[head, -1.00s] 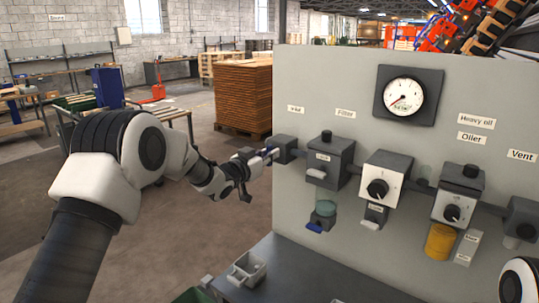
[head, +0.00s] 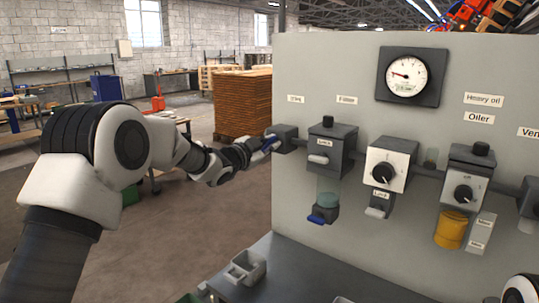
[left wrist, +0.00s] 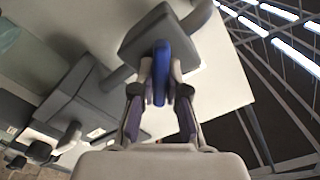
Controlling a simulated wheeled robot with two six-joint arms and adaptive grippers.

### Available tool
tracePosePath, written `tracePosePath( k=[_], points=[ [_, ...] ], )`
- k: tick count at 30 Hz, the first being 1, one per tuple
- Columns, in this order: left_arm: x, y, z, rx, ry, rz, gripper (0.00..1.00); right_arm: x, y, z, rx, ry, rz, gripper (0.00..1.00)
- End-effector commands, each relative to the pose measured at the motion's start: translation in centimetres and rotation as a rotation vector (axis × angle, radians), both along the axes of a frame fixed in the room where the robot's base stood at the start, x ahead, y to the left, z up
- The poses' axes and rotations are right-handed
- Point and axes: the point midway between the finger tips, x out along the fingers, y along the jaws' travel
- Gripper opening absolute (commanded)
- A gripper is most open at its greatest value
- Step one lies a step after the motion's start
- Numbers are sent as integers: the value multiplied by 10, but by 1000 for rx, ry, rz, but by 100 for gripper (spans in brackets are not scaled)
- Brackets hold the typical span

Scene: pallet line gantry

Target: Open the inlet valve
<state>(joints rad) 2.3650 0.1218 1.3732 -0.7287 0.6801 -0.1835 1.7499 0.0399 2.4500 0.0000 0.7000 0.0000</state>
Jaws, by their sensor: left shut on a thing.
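The inlet valve (head: 285,138) is a dark grey block at the left end of the pipe row on the grey panel. Its blue lever (left wrist: 162,75) lies between the fingers in the left wrist view, lengthwise along the view. My left gripper (head: 262,148) is shut on the lever, reaching in from the left of the panel. In the head view the fingers partly hide the lever. The round gauge (head: 405,75) has its needle pointing left and slightly up. My right gripper is not in view.
Right of the valve are the filter unit (head: 331,146) with a blue drain tap (head: 317,219), a regulator (head: 389,165) with a black knob, and the oiler (head: 468,182) with a yellow bowl. A grey tray (head: 250,268) lies on the bench below.

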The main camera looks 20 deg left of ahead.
Motion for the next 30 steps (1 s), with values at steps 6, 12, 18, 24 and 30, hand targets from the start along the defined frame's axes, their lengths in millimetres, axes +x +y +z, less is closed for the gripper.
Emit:
tracePosePath(
  k=[6, 12, 18, 24, 30],
  points=[
    [0, -1, -6, 193, -73, 0, 0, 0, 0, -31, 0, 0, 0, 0],
    [-1, -2, -7, 371, -137, -1, 0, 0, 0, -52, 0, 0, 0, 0],
    [-1, -2, -8, 544, -199, 0, 0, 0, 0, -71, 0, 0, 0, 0],
    [-1, -3, -8, 686, -250, -1, 0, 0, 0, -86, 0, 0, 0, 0],
    [-1, -2, -7, 782, -284, 0, 0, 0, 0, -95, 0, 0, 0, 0]
  ],
)
